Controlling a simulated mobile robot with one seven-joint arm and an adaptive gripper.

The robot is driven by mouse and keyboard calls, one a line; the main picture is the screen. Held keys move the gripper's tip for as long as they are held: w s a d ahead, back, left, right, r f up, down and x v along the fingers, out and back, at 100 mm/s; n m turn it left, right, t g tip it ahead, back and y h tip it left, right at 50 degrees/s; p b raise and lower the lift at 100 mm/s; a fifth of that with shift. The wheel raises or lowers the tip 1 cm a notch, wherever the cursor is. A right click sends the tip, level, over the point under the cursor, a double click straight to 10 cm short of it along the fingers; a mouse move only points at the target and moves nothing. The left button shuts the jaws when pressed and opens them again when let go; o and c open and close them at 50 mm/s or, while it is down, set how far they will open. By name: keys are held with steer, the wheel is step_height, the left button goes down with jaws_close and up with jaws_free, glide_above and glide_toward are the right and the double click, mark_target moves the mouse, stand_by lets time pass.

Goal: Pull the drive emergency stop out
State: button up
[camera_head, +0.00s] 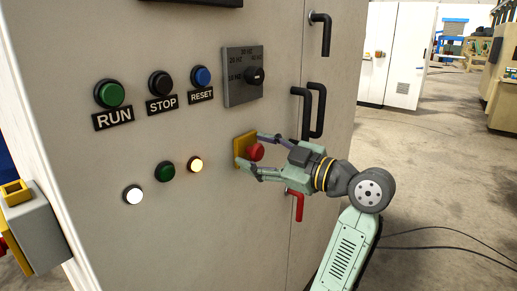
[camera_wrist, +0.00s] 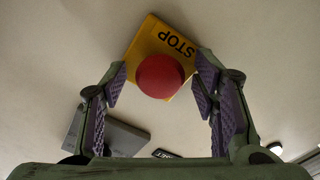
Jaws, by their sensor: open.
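The drive emergency stop is a red mushroom button (camera_head: 256,152) on a yellow plate (camera_head: 240,143) on the cabinet's front, below the speed dial. In the wrist view the red button (camera_wrist: 160,76) sits in front of its yellow plate (camera_wrist: 150,38), which reads STOP and appears upside down. My gripper (camera_head: 258,153) reaches it from the right, with one finger above and one below the button. In the wrist view my gripper's fingers (camera_wrist: 160,82) stand open on both sides of the button, with a visible gap on the right. Whether the left fingertip touches it I cannot tell.
The grey cabinet (camera_head: 140,220) carries RUN (camera_head: 109,94), STOP (camera_head: 160,84) and RESET (camera_head: 202,76) buttons and a speed dial (camera_head: 254,75). Black handles (camera_head: 318,110) and a red handle (camera_head: 297,204) are near my arm. A cable (camera_head: 440,232) lies on the open floor at right.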

jaws_close()
stand_by(0.8)
